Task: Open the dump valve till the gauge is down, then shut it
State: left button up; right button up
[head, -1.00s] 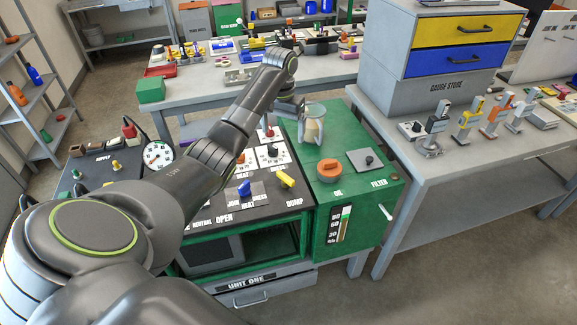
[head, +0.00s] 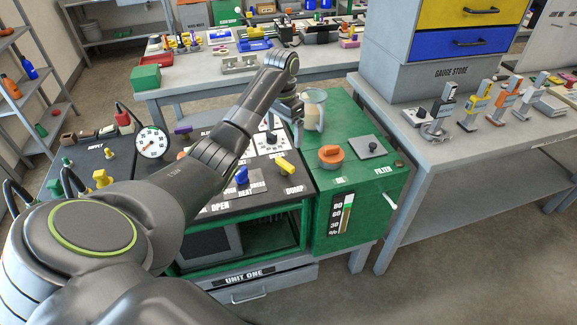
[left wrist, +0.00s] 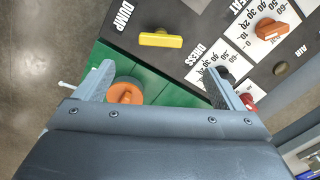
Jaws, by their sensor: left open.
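The yellow dump valve handle (head: 285,168) is on the dark panel of the green cart, beside the DUMP label. In the left wrist view the handle (left wrist: 160,40) lies crosswise ahead of the open jaws, with clear space between. A round white gauge (head: 152,142) stands at the panel's left; its needle is too small to read surely. My left gripper (head: 298,128) is above the cart behind the handle, partly hidden by its wrist. In the left wrist view its fingers (left wrist: 160,70) are wide apart and empty. My right gripper is out of view.
An orange oil cap (head: 331,155) and a clear jar (head: 314,108) are on the green top to the right. A blue handle (head: 241,175) is left of the dump handle. A grey bench (head: 430,150) stands at right.

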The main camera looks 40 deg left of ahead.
aim_at(285, 163)
pick_arm(q)
notch_tip(285, 163, down, 4)
jog(key=shift+r+b, duration=0.25)
jog(key=shift+b, duration=0.5)
notch_tip(285, 163, down, 8)
jog(key=shift+r+p, duration=0.15)
jog(key=shift+p, duration=0.35)
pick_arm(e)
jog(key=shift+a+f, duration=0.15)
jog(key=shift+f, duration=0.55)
